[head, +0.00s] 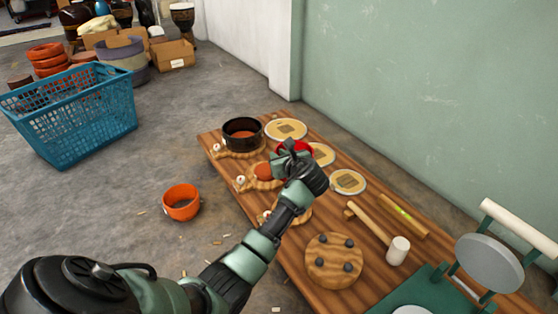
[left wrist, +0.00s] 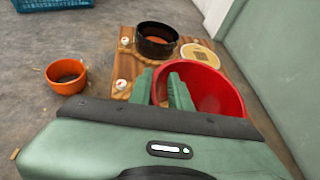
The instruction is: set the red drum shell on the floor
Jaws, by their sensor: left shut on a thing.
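The red drum shell (head: 296,146) is a round, open ring, mostly hidden behind my left gripper (head: 287,160) in the head view. In the left wrist view the red shell (left wrist: 212,90) shows large and tilted, with its opening facing the camera. My left gripper (left wrist: 162,84) is shut on its near left wall, one finger on each side of the rim. The shell is held over the wooden board (head: 233,150); the gap below it cannot be judged. The grey floor (head: 150,240) lies left of the board. My right gripper is not in view.
An orange shell (head: 182,202) stands on the floor left of the board. A black shell (head: 242,132), pale discs (head: 348,181), a mallet (head: 397,250) and a knobbed wooden disc (head: 333,260) are on the board. A blue basket (head: 75,115) stands farther left; floor between is clear.

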